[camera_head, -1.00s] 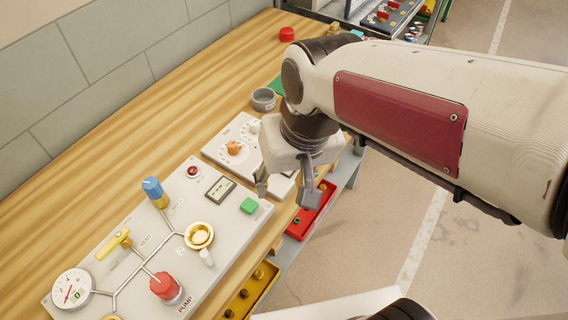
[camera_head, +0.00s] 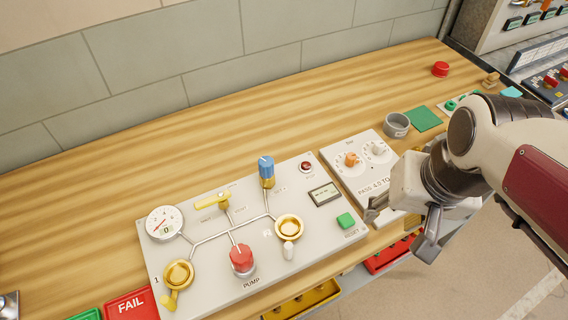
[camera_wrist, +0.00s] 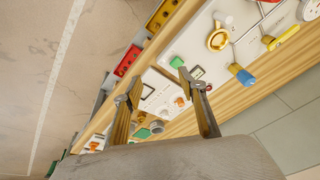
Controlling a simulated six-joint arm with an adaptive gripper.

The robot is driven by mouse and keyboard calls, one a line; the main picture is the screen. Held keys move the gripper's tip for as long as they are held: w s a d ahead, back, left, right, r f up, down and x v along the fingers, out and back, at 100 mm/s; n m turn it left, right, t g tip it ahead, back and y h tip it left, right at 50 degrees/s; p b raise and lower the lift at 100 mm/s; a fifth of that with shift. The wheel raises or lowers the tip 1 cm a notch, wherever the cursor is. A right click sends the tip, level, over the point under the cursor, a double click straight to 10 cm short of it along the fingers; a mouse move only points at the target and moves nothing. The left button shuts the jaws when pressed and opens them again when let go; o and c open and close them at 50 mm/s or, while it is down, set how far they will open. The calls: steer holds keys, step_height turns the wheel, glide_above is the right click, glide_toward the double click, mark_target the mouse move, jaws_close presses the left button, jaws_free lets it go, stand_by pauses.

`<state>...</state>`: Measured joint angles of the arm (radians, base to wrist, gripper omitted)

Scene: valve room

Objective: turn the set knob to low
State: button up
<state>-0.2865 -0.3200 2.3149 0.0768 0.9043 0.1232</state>
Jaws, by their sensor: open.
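A small white panel (camera_head: 341,181) on the bench carries two dials. One has an orange knob (camera_head: 351,159), the other a white knob (camera_head: 377,148); their small labels are too small to read, so I cannot tell which is the set knob. Both show in the wrist view, the orange knob (camera_wrist: 180,101) near my right-hand finger and the white knob (camera_wrist: 163,112) between the fingers. My gripper (camera_head: 401,233) is open and empty, near the bench's front edge beside the panel, apart from both knobs. Its fingertips also show in the wrist view (camera_wrist: 159,78).
A larger valve panel (camera_head: 215,262) adjoins on the left, with a green button (camera_head: 346,220), a blue-capped valve (camera_head: 266,170) and a red knob (camera_head: 242,258). A grey bowl (camera_head: 396,125) stands behind the dials. Red (camera_head: 388,254) and yellow (camera_head: 303,301) bins hang below the front edge.

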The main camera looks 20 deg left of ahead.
steer(key=n+t, duration=0.2)
steer(key=n, duration=0.1)
glide_above(266, 162)
steer(key=s+d, duration=0.1)
steer(key=s, duration=0.1)
steer(key=shift+f, duration=0.95)
steer(key=shift+s, duration=0.2)
steer(key=shift+f, duration=0.1)
steer(key=shift+x, duration=3.85)
steer(key=shift+s+a, duration=0.1)
